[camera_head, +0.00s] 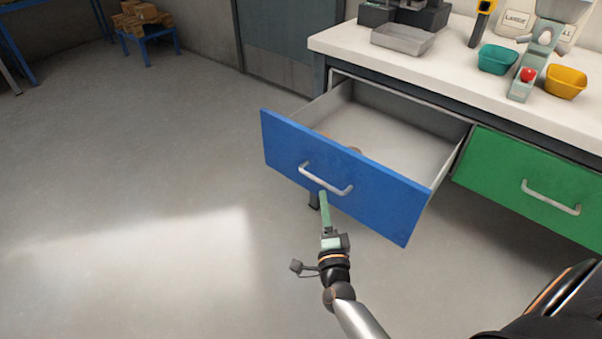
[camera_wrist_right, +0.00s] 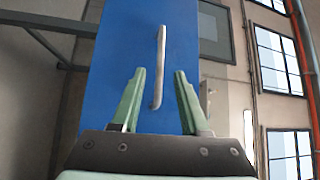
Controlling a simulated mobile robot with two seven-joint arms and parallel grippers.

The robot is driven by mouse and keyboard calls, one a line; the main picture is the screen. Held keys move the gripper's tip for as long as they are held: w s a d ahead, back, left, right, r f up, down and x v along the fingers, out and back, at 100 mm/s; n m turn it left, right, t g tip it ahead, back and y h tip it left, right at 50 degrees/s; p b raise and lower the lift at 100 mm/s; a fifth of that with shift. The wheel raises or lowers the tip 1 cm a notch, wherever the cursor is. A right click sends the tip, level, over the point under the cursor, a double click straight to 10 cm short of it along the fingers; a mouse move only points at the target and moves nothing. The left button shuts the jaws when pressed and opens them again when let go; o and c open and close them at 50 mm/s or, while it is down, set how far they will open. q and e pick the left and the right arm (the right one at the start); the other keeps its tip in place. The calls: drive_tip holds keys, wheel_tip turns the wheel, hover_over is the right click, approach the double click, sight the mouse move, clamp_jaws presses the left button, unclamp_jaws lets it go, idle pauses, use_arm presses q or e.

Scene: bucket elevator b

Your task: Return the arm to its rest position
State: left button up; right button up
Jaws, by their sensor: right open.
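My right gripper (camera_head: 323,200) is in front of the pulled-out blue drawer (camera_head: 390,205), just below its silver handle (camera_head: 326,180). In the right wrist view, the two green fingers of the right gripper (camera_wrist_right: 159,88) are spread apart with nothing between them. The blue drawer front (camera_wrist_right: 130,30) lies beyond them, and the handle (camera_wrist_right: 160,60) shows between and above the fingertips. The gripper does not hold the handle. A brownish round thing (camera_head: 354,150) lies in the drawer, partly hidden by the front panel. My left gripper is not in view.
A closed green drawer (camera_head: 540,185) is to the right. The white worktop (camera_head: 450,75) above bears a grey tray (camera_head: 402,40), a teal bin (camera_head: 497,59), a yellow bin (camera_head: 566,82) and a device with a red ball (camera_head: 528,75). The floor (camera_head: 130,200) to the left is clear.

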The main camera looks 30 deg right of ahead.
drive_tip(key=s+a+f+n+g+y, duration=0.45)
drive_tip(key=s+a+n, duration=0.25)
drive_tip(key=s+n, duration=0.3)
drive_tip(key=s+a+f+n+g+y, duration=0.4)
drive_tip(key=s+a+n+y, duration=0.3)
drive_tip(key=n, duration=0.6)
use_arm(q)
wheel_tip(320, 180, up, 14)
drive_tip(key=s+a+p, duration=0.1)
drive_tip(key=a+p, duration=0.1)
drive_tip(key=p, duration=1.7)
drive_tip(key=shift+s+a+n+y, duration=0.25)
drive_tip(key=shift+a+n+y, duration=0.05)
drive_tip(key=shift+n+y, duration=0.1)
use_arm(e)
wheel_tip(320, 180, up, 14)
drive_tip(key=s+d+h, duration=0.1)
drive_tip(key=s, duration=0.1)
drive_tip(key=shift+s+d+f+h, duration=0.15)
drive_tip(key=shift+s+d+h, duration=0.1)
drive_tip(key=shift+s+h, duration=0.1)
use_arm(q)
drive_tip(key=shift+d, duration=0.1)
use_arm(e)
drive_tip(key=shift+d, duration=0.1)
